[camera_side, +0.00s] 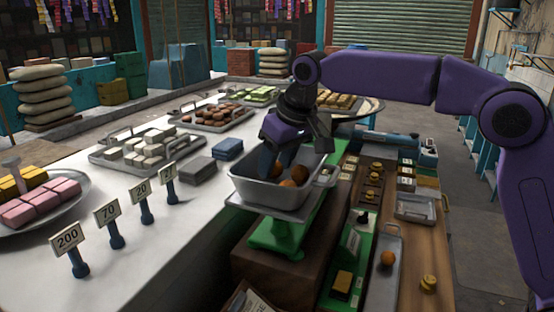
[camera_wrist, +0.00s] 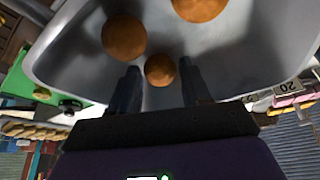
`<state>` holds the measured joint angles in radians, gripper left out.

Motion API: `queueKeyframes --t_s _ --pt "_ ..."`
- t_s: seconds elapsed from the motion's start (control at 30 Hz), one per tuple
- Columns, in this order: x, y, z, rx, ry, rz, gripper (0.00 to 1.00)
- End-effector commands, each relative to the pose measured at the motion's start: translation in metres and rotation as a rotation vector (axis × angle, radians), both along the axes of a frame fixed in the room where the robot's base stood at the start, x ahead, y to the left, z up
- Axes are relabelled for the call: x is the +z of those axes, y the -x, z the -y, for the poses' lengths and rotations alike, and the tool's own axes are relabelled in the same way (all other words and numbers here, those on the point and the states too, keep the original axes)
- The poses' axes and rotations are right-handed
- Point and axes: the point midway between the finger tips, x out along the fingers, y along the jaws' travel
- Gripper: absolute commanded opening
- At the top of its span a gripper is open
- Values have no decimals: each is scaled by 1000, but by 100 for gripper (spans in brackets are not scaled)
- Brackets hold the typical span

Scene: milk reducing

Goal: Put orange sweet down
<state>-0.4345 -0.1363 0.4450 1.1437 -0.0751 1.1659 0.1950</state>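A deep grey metal pan (camera_side: 262,194) sits on a green scale (camera_side: 285,235). Round orange sweets lie in the pan; one orange sweet (camera_side: 300,173) shows near its right end in the side view. In the wrist view, one sweet (camera_wrist: 160,70) is between and just past my fingertips, with small gaps on both sides. Two more show farther in, a left sweet (camera_wrist: 124,37) and an upper right sweet (camera_wrist: 200,8). My gripper (camera_wrist: 160,82) points down into the pan with its fingers apart. In the side view the pan wall hides the fingertips.
Another orange sweet (camera_side: 388,259) lies on a narrow metal tray (camera_side: 383,288) at the right. Trays of pale blocks (camera_side: 145,148) and brown sweets (camera_side: 213,115) stand on the white table. Number signs (camera_side: 110,220) stand at the left front. Small brass weights (camera_side: 429,283) sit on the wooden counter.

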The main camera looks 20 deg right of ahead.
Motion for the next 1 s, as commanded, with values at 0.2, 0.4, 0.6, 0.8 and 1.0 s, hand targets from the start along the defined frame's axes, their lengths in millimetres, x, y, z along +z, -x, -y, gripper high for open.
queueKeyframes --t_s 0.2,0.4,0.6,0.8,1.0 --pt "3 0 0 0 0 1 47" --pt "29 9 4 0 -3 4 47" --pt "68 24 9 1 -3 5 47" --pt "98 36 14 1 -2 3 47" --pt "111 41 17 0 0 1 47"
